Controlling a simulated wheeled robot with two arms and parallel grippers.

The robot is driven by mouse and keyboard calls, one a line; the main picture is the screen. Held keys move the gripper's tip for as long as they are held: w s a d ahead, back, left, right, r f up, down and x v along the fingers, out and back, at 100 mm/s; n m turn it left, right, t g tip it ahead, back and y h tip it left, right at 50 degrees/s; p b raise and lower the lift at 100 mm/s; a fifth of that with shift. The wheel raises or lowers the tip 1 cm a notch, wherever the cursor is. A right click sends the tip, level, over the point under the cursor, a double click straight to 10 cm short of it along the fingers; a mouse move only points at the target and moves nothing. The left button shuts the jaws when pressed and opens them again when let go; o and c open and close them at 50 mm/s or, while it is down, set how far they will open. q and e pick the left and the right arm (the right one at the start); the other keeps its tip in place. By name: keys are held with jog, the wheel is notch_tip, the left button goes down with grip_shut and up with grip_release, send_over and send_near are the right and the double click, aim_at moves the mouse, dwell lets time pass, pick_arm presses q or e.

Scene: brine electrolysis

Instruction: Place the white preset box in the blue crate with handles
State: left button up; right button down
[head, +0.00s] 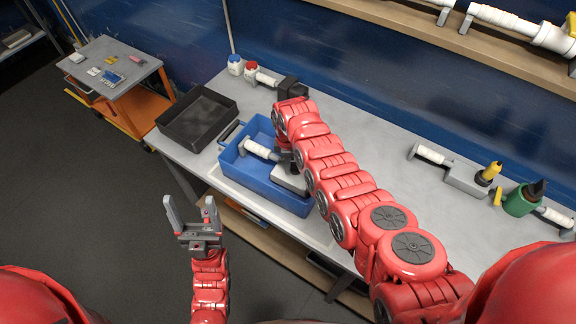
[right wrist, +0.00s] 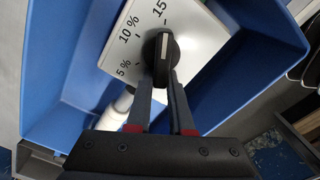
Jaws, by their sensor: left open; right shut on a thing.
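The white preset box (right wrist: 190,30) has a face marked 5%, 10% and 15 and a black knob (right wrist: 161,52). My right gripper (right wrist: 163,82) is shut on the knob. The box is within the blue crate's outline in both views, and part of it shows in the head view (head: 290,181). I cannot tell whether it touches the crate floor. The blue crate (head: 268,192) stands on the bench; its wall also shows in the right wrist view (right wrist: 272,48). My right arm hides the crate's right side. My left gripper (head: 190,214) is open and empty, left of and in front of the bench.
A white cylindrical part (head: 262,150) lies in the crate. A black tray (head: 198,118) stands to its left. Bottles with blue (head: 235,64) and red (head: 251,69) caps stand behind.

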jog(key=shift+f, duration=0.7)
jog(key=shift+f, duration=0.1)
jog(key=c, duration=0.8)
grip_release()
